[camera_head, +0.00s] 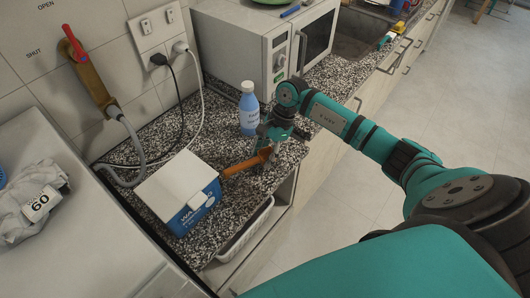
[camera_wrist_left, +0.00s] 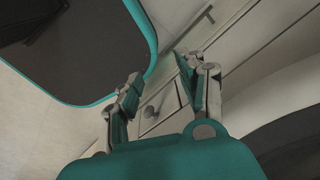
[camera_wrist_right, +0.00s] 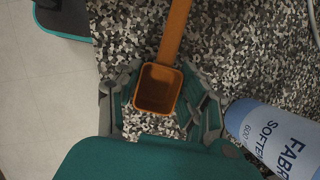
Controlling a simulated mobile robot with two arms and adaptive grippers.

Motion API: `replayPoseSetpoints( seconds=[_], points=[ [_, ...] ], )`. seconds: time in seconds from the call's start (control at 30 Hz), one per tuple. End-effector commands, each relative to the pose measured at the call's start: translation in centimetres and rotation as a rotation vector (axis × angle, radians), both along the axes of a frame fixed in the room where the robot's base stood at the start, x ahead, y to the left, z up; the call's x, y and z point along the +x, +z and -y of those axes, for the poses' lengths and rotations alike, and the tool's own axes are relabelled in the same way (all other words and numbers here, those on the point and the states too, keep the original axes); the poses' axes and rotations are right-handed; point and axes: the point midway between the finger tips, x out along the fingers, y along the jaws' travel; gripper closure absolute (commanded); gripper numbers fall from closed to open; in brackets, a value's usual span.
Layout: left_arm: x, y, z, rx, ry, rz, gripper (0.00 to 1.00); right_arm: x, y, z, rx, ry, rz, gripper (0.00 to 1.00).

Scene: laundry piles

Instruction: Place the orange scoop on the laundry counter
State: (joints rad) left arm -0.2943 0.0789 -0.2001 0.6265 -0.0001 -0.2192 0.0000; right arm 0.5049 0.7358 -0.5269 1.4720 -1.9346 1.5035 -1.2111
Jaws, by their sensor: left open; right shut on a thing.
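The orange scoop (camera_head: 243,165) is at the speckled laundry counter (camera_head: 222,238), its handle pointing left toward a blue-and-white box. My right gripper (camera_head: 272,150) is shut on the scoop's cup end. In the right wrist view, the scoop's square cup (camera_wrist_right: 158,90) sits between the fingers of my right gripper (camera_wrist_right: 163,100), with the handle running up the picture over the counter. I cannot tell whether the scoop touches the counter. My left gripper (camera_wrist_left: 160,82) is open and empty in the left wrist view, in front of cabinet fronts.
The blue-and-white box (camera_head: 180,190) stands left of the scoop. A blue softener bottle (camera_head: 249,110) stands close behind my right gripper and also shows in the right wrist view (camera_wrist_right: 275,140). A microwave (camera_head: 262,45) is at the back. A white basket (camera_head: 245,230) sits under the front edge.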

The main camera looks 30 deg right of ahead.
Motion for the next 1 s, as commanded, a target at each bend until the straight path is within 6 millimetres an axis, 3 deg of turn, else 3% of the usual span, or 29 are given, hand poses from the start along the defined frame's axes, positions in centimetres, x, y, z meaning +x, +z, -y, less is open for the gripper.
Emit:
replayPoseSetpoints(
  seconds=[0.67, 0.7, 0.87, 1.0],
  points=[
    [-1.0, -1.7, -0.1, 0.002, 0.001, -0.015, 0.6, 0.0, -1.2, 0.0, -0.001, -0.001, -0.001, 0.96],
    [-1.0, -1.7, -0.1, 0.002, 0.001, -0.015, 0.6, 0.0, -1.2, 0.0, -0.001, -0.001, -0.001, 0.57],
    [-0.9, -1.7, -0.1, 0.002, 0.001, -0.015, 0.6, 0.0, -1.2, 0.0, -0.001, -0.001, -0.001, 0.37],
    [-0.9, -1.7, -0.1, 0.002, 0.001, -0.015, 0.6, 0.0, -1.2, 0.0, 0.0, 0.0, -0.001, 0.37]
  ],
)
